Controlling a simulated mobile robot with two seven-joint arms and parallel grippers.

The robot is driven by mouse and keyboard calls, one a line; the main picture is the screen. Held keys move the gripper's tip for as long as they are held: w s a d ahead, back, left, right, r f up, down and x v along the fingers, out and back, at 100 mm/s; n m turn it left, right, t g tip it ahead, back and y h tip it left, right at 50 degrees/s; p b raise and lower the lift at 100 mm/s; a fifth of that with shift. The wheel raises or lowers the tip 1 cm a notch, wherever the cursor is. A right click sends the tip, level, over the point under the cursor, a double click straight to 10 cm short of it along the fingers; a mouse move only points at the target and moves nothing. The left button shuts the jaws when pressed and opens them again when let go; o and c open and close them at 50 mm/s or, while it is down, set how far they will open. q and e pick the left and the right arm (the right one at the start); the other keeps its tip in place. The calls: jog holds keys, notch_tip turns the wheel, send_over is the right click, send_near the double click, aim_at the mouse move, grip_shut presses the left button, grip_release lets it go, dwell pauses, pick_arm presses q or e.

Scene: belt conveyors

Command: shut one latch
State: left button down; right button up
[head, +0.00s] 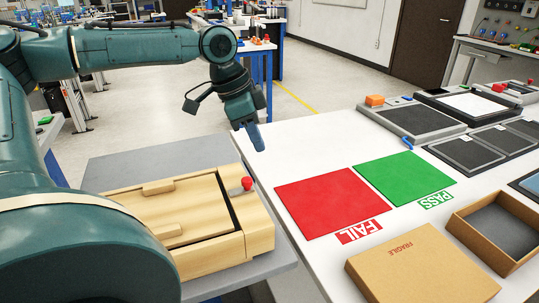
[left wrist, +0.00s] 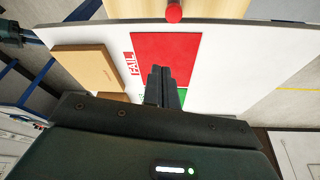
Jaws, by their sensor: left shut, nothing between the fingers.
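A light wooden box (head: 258,222) with a panel lid (head: 195,215) lies on a grey surface at the lower left of the head view. A red knob (head: 247,183) sits at the box's right edge, beside a dark slot; I take it for the latch. The red knob also shows at the top edge of the left wrist view (left wrist: 174,12). My left gripper (head: 257,142) is shut and empty, pointing down above and beyond the knob, apart from it. Its closed fingers also show in the left wrist view (left wrist: 160,82). My right gripper is not in view.
A white table (head: 310,150) to the right carries a red FAIL mat (head: 330,200), a green PASS mat (head: 405,177), a closed cardboard box (head: 420,268), an open one (head: 465,237) and dark trays (head: 465,153). My own arm hides part of the wooden box's left side.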

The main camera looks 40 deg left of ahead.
pick_arm(q)
notch_tip(320, 180, down, 9)
jog(key=b, duration=0.1)
jog(key=shift+a+f, duration=0.15)
jog(key=shift+a, duration=0.2)
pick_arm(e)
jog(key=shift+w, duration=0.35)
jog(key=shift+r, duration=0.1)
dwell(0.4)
